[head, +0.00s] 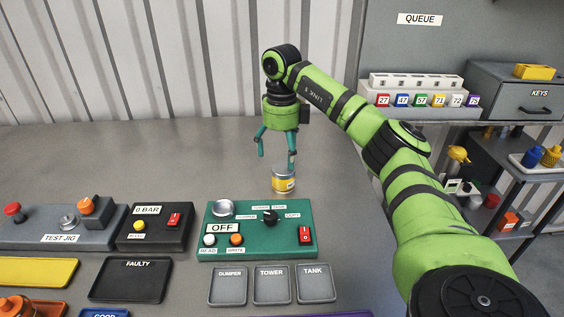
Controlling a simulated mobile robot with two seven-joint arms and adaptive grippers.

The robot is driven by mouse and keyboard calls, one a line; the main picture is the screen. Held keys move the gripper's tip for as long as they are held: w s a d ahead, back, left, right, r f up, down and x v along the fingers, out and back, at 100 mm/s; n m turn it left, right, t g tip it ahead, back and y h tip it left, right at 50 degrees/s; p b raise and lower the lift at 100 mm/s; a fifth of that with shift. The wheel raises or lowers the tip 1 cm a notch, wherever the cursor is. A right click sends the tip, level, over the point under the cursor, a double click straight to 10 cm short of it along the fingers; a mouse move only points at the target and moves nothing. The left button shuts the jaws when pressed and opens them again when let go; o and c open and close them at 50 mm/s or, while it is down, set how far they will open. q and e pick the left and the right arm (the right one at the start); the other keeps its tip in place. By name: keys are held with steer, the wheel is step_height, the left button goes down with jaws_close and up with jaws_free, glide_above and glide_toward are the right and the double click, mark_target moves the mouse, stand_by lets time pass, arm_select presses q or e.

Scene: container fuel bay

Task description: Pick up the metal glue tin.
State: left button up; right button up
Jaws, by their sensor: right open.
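The metal glue tin (283,181) is a small silver tin with a yellow label. It stands upright on the grey bench, just behind the green control panel. My right gripper (276,160) points down with its teal fingers spread and empty. One finger is close above or behind the tin's top, and the other is to the left of the tin. I cannot tell whether the finger touches the tin. My left gripper is not in view.
The green panel (258,244) with knob and switches lies in front of the tin. Several trays, including the FAULTY tray (130,279), line the front. A test jig (62,234) stands left. Shelves and a KEYS drawer (515,95) are at right. The back left bench is clear.

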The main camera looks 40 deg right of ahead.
mark_target(283, 168)
steer(key=shift+s+a+f, duration=0.1)
steer(key=shift+s+f, duration=0.1)
steer(key=shift+f, duration=0.3)
steer(key=f, duration=0.1)
steer(key=f+p, duration=0.1)
steer(key=f, duration=0.2)
steer(key=shift+s+f+p, duration=0.25)
steer(key=shift+f+p, duration=0.05)
steer(key=shift+f, duration=0.5)
steer(key=shift+w, duration=0.1)
steer(key=c, duration=1.2)
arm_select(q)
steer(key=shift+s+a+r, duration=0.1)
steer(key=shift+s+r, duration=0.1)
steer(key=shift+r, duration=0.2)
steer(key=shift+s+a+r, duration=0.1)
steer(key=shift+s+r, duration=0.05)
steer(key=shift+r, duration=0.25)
arm_select(e)
steer(key=shift+c, duration=0.8)
